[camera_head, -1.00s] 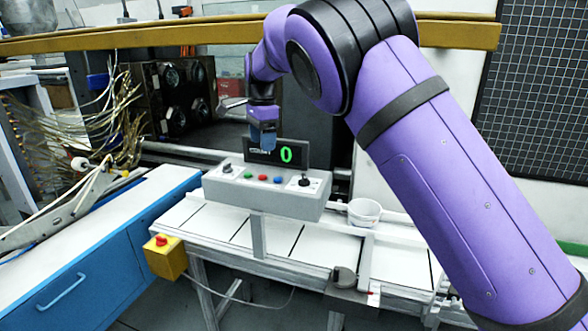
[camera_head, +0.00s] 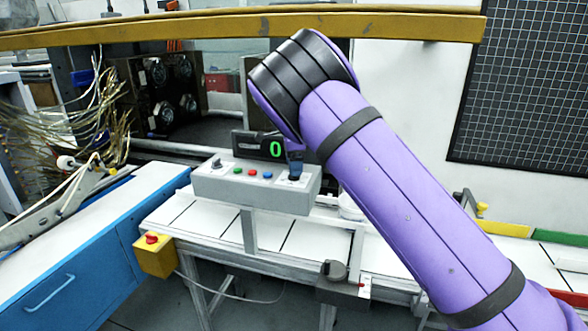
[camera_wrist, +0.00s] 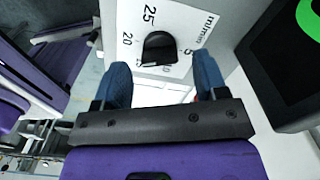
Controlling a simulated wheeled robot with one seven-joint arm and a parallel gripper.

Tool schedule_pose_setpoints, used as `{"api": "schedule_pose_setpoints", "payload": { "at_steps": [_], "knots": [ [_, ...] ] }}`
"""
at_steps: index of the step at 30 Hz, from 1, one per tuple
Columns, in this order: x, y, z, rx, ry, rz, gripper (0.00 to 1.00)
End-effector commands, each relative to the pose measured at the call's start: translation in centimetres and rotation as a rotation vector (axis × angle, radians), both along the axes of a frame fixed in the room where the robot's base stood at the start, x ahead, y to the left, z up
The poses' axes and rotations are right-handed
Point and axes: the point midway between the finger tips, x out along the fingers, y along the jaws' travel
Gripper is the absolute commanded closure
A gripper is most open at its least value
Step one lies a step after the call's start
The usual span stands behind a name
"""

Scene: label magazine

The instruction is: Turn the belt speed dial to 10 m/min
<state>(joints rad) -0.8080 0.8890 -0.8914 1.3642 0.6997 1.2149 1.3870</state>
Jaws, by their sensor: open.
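The belt speed dial (camera_wrist: 158,48) is a black knob on a white scale plate with 25, 20, 5 and "m/min" legible in the wrist view. In the head view it sits at the right end of the grey control box (camera_head: 250,192), mostly hidden by my gripper. My gripper (camera_wrist: 161,62) is open, with one blue finger to each side of the dial in the wrist picture. Whether the fingers touch the knob cannot be told. The display (camera_head: 262,146) behind the box reads a green 0.
Red, green and blue buttons (camera_head: 252,172) and another black knob (camera_head: 216,164) are on the same box. A yellow emergency-stop box (camera_head: 154,256) hangs at the left of the white conveyor (camera_head: 300,240). A yellow beam (camera_head: 240,27) crosses the back.

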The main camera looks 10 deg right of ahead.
Motion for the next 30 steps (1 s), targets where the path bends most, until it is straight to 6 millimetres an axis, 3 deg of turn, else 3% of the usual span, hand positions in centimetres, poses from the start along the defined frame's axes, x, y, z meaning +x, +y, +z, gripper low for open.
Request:
{"api": "schedule_pose_setpoints", "payload": {
  "at_steps": [6,14,15,21,30],
  "knots": [
    [0.0,0.0,-1.5,-0.001,0.000,0.001,0.34],
    [0.0,0.0,-1.6,0.000,0.000,0.001,0.34],
    [0.0,0.0,-1.6,0.000,0.000,0.001,0.36],
    [0.0,0.0,-1.6,0.000,0.000,0.001,0.82],
    [0.0,0.0,-1.5,0.002,-0.001,0.024,0.83]
  ]
}}
